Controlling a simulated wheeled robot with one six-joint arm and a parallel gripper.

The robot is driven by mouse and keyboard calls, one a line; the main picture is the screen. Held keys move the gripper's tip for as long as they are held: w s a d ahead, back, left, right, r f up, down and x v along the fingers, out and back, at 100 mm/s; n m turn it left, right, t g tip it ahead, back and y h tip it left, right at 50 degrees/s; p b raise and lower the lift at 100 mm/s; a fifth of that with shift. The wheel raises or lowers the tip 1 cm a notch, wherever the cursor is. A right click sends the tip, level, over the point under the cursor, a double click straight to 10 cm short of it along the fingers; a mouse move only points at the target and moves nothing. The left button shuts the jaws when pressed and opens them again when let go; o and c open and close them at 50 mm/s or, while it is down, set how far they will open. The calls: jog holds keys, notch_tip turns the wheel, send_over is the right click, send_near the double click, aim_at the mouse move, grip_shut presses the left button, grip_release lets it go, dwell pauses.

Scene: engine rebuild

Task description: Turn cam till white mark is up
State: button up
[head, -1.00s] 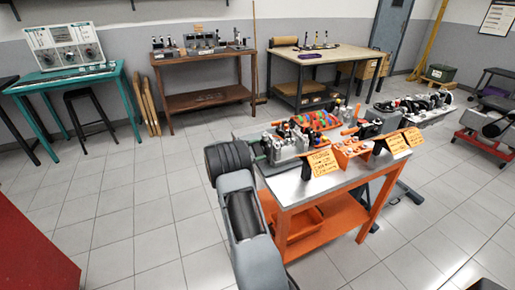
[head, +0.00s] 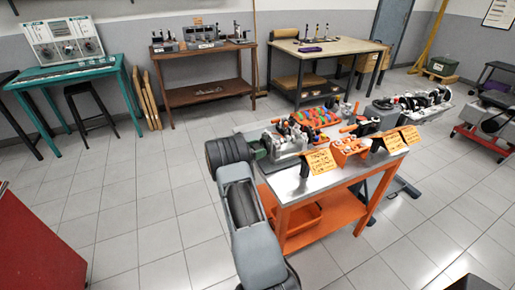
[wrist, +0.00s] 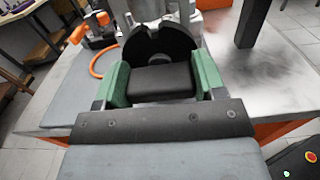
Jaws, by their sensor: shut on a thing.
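A grey metal engine head (head: 287,146) stands at the left end of the workbench. In the wrist view a black round cam disc (wrist: 148,46) faces me in front of the pale metal housing (wrist: 213,20). My gripper (wrist: 160,84) has green fingertips on either side of the dark part of the cam and is shut on it. In the head view my gripper (head: 259,152) reaches the left side of the engine head, and my arm hides most of the cam. A small pale spot shows near the disc's middle; I cannot tell whether it is the white mark.
The steel-topped orange workbench (head: 292,190) also holds a tray of coloured parts (head: 316,117), an orange holder (head: 349,148) and orange sign cards (head: 320,161). In the wrist view a dark post (wrist: 251,22) stands to the right. Floor left of the bench is clear.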

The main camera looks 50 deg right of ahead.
dwell(0.4)
jog(key=o, duration=0.9)
jog(key=shift+a, duration=0.1)
jog(key=b+v, duration=0.1)
jog(key=v, duration=1.2)
jog(key=shift+w+a+b, duration=0.2)
jog(key=shift+a+b, duration=0.15)
jog(key=shift+b, duration=0.05)
jog(key=shift+f, duration=0.1)
